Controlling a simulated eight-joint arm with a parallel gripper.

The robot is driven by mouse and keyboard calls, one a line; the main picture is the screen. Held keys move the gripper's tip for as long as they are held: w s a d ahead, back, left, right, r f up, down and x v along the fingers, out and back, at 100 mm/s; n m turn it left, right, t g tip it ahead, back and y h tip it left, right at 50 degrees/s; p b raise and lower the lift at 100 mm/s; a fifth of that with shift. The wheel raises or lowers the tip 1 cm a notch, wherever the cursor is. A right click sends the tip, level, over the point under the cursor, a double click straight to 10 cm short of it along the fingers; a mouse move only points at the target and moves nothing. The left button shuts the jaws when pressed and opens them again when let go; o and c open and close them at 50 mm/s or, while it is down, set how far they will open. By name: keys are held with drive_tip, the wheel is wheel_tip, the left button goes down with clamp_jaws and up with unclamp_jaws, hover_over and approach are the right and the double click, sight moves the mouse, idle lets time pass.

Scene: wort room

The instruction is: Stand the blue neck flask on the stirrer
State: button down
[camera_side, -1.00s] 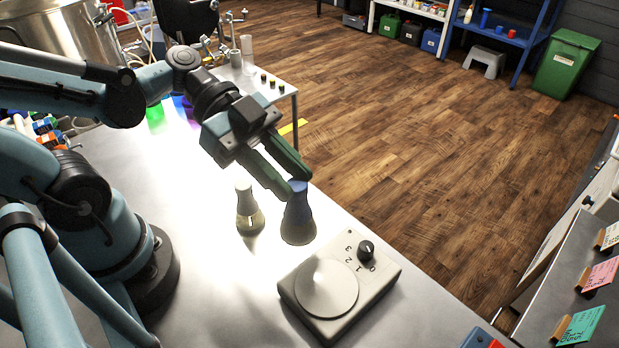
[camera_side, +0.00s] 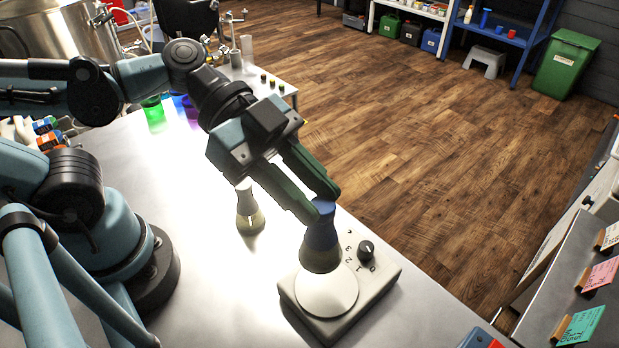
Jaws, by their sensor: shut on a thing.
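The blue neck flask (camera_side: 320,249) is upright, with a blue neck and a darker, yellowish lower part. My gripper (camera_side: 322,206) is shut on its neck from the upper left. The flask overlaps the back part of the stirrer's round white plate (camera_side: 328,298) in the picture. I cannot tell whether its base touches the plate or hangs above it. The stirrer (camera_side: 345,322) is a pale box with a black knob (camera_side: 366,249) and printed numbers, partly hidden by the flask.
A second flask (camera_side: 249,213) with a white neck and pale yellow liquid stands on the bench (camera_side: 215,290), left of my gripper. A blue and red item (camera_side: 482,340) lies at the bottom edge. The bench in front and left of the stirrer is clear.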

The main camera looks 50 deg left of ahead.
sight(316, 234)
drive_tip(key=shift+w+d, duration=0.15)
drive_tip(key=shift+d, duration=0.5)
drive_tip(key=shift+f, duration=2.8)
drive_tip(key=shift+f, duration=0.6)
drive_tip(key=c, duration=1.1)
unclamp_jaws()
drive_tip(key=shift+v, duration=5.5)
drive_tip(key=shift+f, duration=0.1)
